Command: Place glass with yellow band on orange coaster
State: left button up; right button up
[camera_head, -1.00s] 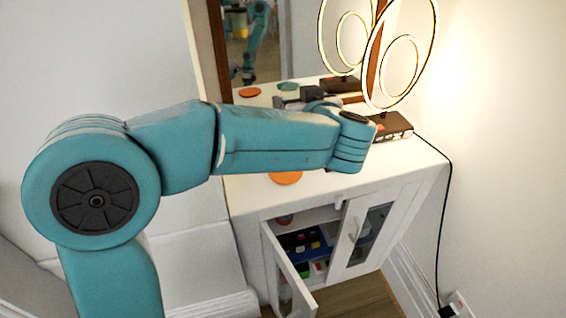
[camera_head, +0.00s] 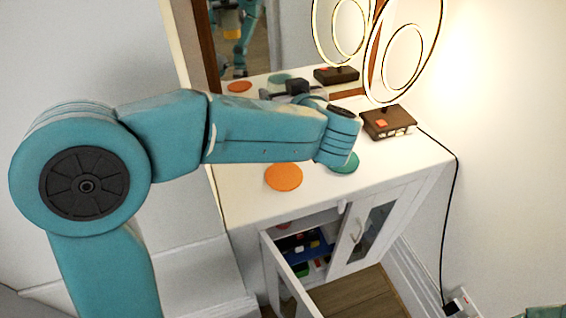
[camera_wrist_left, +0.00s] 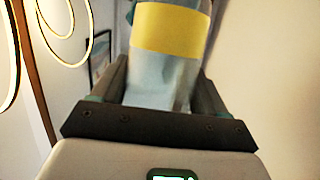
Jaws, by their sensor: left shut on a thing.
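The orange coaster (camera_head: 284,177) lies flat and bare on the white cabinet top, just below my left forearm in the head view. The glass with yellow band (camera_wrist_left: 172,28) shows in the left wrist view, its upper part cut off by the frame edge. My left gripper (camera_wrist_left: 165,80) is shut on it, with a finger on each side. In the head view my left arm reaches over the cabinet top; a dark part of the gripper (camera_head: 290,89) shows behind the forearm, and the glass is hidden there. My right gripper is not in view.
A ring lamp on a brown base (camera_head: 388,123) stands at the cabinet's right, with a mirror (camera_head: 290,45) behind. The cabinet's left door (camera_head: 287,278) is open. The top near the front edge is clear.

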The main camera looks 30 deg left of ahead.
pick_arm(q)
notch_tip(320, 180, down, 18)
jog(key=b, duration=0.3)
jog(key=shift+r+b, duration=0.15)
jog(key=shift+b, duration=0.15)
jog(key=shift+r, duration=0.15)
jog(key=shift+f, duration=0.25)
jog(key=o, duration=1.1)
jog(key=shift+o, duration=0.4)
